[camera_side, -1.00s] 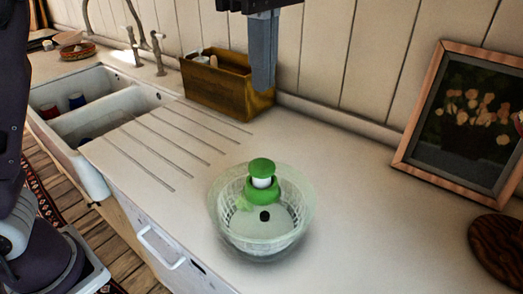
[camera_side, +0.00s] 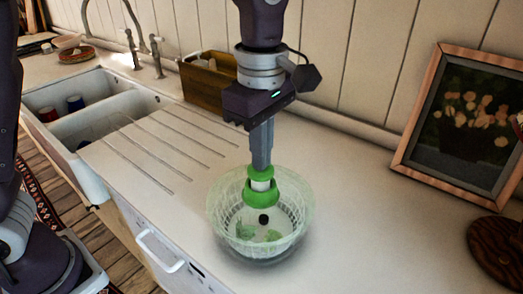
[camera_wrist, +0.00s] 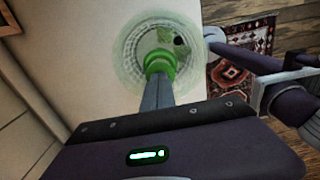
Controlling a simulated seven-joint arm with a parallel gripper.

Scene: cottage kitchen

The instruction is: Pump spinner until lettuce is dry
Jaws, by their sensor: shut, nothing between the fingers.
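The salad spinner (camera_side: 222,216) stands on the white counter, a clear bowl with a pale basket inside. It has a green pump knob (camera_side: 262,172) on a white stem above a green collar (camera_side: 262,194), and a black button on its lid. Green lettuce (camera_side: 272,235) shows low inside the basket. My gripper (camera_side: 261,165) points straight down with its fingers shut and empty, its tips at the top of the knob. In the wrist view the spinner (camera_wrist: 132,62) is partly hidden, and my shut fingers (camera_wrist: 157,80) overlap the green knob.
A wooden box (camera_side: 208,82) stands against the wall. A white double sink (camera_side: 85,118) with cups in it lies at left. A framed picture (camera_side: 462,135) leans at right, near a dark wooden board (camera_side: 500,250). The counter around the spinner is clear.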

